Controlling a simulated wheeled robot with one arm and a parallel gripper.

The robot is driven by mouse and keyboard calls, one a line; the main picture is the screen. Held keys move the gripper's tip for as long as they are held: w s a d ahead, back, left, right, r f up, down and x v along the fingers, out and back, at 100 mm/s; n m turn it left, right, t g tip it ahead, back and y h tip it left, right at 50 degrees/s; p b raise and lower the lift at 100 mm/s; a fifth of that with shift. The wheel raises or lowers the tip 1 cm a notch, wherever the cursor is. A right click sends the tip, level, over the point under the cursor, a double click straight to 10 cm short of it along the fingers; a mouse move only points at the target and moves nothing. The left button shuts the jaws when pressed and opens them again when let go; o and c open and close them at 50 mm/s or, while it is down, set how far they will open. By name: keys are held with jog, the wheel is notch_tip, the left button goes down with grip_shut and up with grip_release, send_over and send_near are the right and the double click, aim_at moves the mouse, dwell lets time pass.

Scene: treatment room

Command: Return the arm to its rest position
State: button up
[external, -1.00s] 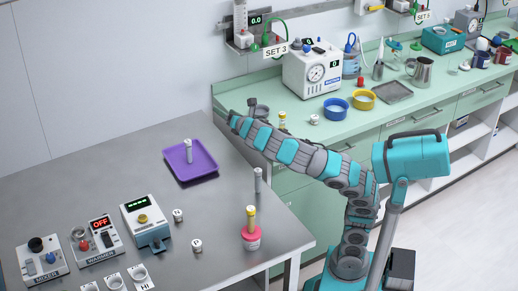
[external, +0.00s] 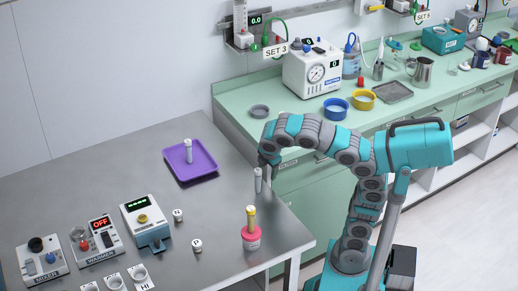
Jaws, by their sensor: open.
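My teal and grey arm (external: 312,133) arches up from my base and bends down at its left end. The jaws are open, and the fingers are small and dark in this view.
A yellow-capped tube in a pink holder (external: 251,236) stands near the table's front right. A purple tray (external: 182,165) bears another tube (external: 188,150).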

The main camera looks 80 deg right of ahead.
jog(key=s+a+f+n+g+y+p, duration=0.15)
jog(key=s+a+f+g+y, duration=0.3)
jog(key=s, duration=0.55)
jog(key=s+d+f+m+b, duration=0.1)
jog(key=s+f+m, duration=0.4)
jog(key=f, duration=0.5)
jog(key=s+d+f+m+b, duration=0.2)
jog(key=s+f+m, duration=0.3)
jog(key=f, duration=0.6)
jog(key=shift+s+d+f+m+t+b, duration=0.25)
jog(key=shift+m+t+b, duration=0.25)
jog(key=shift+m, duration=0.65)
jog(key=shift+h, duration=0.25)
